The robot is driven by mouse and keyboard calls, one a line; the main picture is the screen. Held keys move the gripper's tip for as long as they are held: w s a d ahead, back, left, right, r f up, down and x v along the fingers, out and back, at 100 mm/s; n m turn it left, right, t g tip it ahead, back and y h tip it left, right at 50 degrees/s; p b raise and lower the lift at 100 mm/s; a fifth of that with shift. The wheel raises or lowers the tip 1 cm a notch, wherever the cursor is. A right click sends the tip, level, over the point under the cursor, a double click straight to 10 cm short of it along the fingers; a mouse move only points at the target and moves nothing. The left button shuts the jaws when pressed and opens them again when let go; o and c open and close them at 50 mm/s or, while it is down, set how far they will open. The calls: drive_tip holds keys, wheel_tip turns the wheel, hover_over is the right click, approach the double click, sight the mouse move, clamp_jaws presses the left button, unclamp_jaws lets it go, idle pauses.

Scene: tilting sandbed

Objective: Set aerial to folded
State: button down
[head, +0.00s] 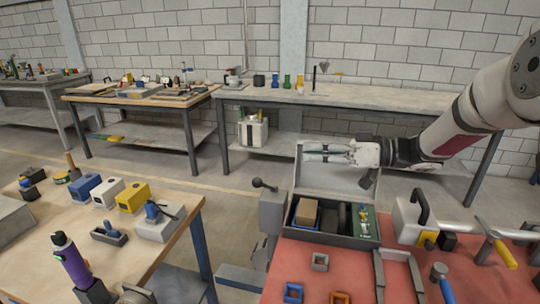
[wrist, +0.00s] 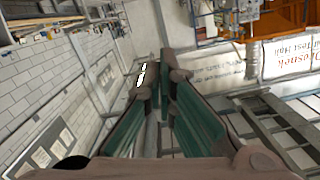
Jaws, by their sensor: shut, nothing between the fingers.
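I cannot pick out the aerial for certain in either view. My gripper (head: 305,152) points left in the head view, in the air in front of the raised lid of an open grey case (head: 325,177). Its fingers are shut with nothing between them. In the wrist view my gripper (wrist: 166,76) shows green finger pads that run together toward the tips. A thin white shape (wrist: 141,75) with a dark border shows just left of the fingertips; I cannot tell what it is.
The case holds a brown block (head: 306,212) and small green parts. A white unit with a black handle (head: 420,205) and a hammer (head: 441,277) are on the red bench top (head: 395,290). A wooden table (head: 140,255) with coloured blocks stands left. Grey floor lies between the benches.

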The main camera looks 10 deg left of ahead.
drive_tip(key=a+f, duration=0.5)
drive_tip(key=a, duration=0.5)
drive_tip(key=shift+s+a+p, duration=0.2)
drive_tip(key=shift+s+p, duration=0.25)
drive_tip(key=s+f+n+b, duration=0.2)
drive_tip(key=s+f, duration=0.5)
drive_tip(key=f, duration=0.4)
drive_tip(key=shift+a+n, duration=0.15)
drive_tip(key=shift+n, duration=0.25)
drive_tip(key=shift+s, duration=0.15)
